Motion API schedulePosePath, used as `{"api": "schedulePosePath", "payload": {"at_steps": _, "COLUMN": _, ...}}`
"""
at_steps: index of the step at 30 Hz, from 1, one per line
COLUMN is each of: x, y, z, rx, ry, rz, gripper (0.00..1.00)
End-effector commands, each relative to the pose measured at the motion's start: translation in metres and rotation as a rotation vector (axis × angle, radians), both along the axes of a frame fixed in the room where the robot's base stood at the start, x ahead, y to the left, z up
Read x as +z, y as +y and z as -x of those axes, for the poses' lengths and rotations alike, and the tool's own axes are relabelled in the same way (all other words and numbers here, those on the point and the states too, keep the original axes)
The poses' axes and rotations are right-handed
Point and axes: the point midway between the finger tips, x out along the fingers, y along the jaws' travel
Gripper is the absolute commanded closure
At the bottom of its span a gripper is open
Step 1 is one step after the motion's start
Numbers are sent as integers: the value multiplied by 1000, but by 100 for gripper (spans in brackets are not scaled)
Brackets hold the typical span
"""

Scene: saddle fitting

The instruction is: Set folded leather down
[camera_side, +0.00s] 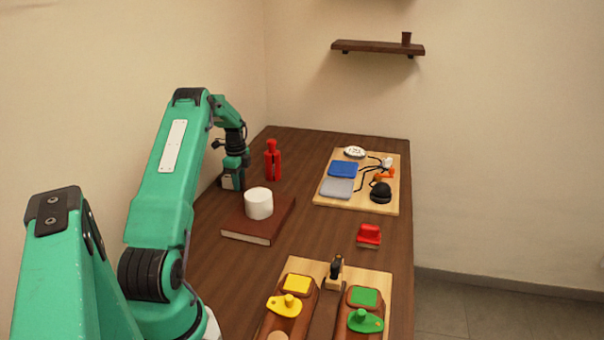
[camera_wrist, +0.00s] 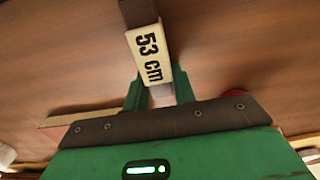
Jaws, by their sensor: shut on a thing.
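My gripper (camera_side: 233,176) is low over the left side of the dark wooden table in the side view. In the wrist view, its green fingers (camera_wrist: 158,88) are shut on the folded leather (camera_wrist: 138,13), a dark brown piece with a cream band marked "53 cm" (camera_wrist: 149,54). The band points away from the wrist camera. In the side view the held piece shows only as a small pale patch (camera_side: 228,183) at the fingers. I cannot tell whether it touches the table.
A brown book (camera_side: 237,227) with a white cylinder (camera_side: 259,203) on it lies in front of my gripper. A red figure (camera_side: 272,160) stands to its right. A board (camera_side: 329,202) holds pads and cables. A red block (camera_side: 369,235) and a saddle board (camera_side: 381,280) are nearer. The table's middle is clear.

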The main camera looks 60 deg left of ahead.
Motion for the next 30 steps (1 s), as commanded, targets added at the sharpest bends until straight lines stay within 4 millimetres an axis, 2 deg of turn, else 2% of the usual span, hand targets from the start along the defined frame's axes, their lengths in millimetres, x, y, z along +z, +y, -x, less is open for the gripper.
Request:
{"api": "schedulePosePath", "payload": {"at_steps": 13, "x": -4, "y": 0, "z": 0, "rx": 0, "ry": 0, "rz": 0, "gripper": 100}}
{"api": "schedulePosePath", "payload": {"at_steps": 14, "x": -4, "y": 0, "z": 0, "rx": 0, "ry": 0, "rz": 0, "gripper": 70}}
{"api": "schedulePosePath", "payload": {"at_steps": 17, "x": -4, "y": 0, "z": 0, "rx": 0, "ry": 0, "rz": 0, "gripper": 52}}
{"api": "schedulePosePath", "payload": {"at_steps": 30, "x": 1, "y": 0, "z": 0, "rx": 0, "ry": -1, "rz": -1, "gripper": 52}}
